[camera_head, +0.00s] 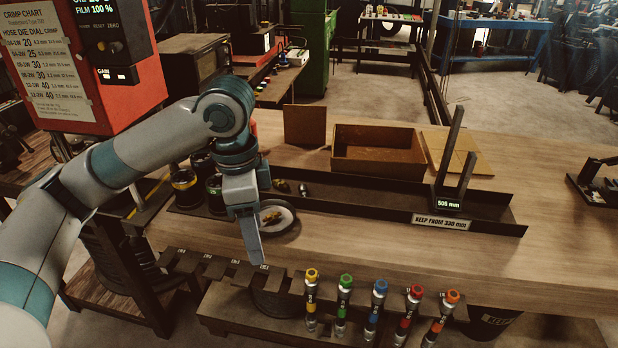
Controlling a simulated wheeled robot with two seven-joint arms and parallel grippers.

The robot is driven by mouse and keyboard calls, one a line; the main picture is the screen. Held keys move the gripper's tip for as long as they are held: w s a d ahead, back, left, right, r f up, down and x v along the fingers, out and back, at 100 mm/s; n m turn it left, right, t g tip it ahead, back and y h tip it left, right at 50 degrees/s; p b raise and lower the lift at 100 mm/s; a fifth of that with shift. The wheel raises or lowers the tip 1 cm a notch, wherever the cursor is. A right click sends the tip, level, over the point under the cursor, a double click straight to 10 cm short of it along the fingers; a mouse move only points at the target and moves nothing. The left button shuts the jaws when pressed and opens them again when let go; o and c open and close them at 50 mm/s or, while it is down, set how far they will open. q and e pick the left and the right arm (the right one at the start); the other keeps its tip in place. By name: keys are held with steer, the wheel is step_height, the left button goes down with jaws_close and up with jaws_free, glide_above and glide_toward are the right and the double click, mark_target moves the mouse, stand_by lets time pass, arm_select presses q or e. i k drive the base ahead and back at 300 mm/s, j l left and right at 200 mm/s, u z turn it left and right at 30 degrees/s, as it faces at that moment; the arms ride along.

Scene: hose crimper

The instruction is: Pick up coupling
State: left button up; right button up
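Small brass-coloured pieces, which look like couplings (271,217), lie in a round white dish on the bench. Two more small pieces, one brass-coloured (281,186) and one greyish (303,190), sit in the dark tray just behind the dish. My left gripper (262,262) points down in front of the dish and hides its left part. One long grey finger shows clearly, seen nearly edge-on, so the gap between the fingers cannot be judged. I see nothing held at its tip. My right gripper is not in view.
Black jars (185,187) stand left of my gripper. A long dark tray (390,207) carries an upright gauge reading 509 mm (448,205). Several colour-banded tools (378,303) hang in the front rack. An open brown box (378,152) stands behind. A red crimper (130,60) is at left.

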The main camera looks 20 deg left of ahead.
mark_target(303, 191)
steer(key=i, duration=1.25)
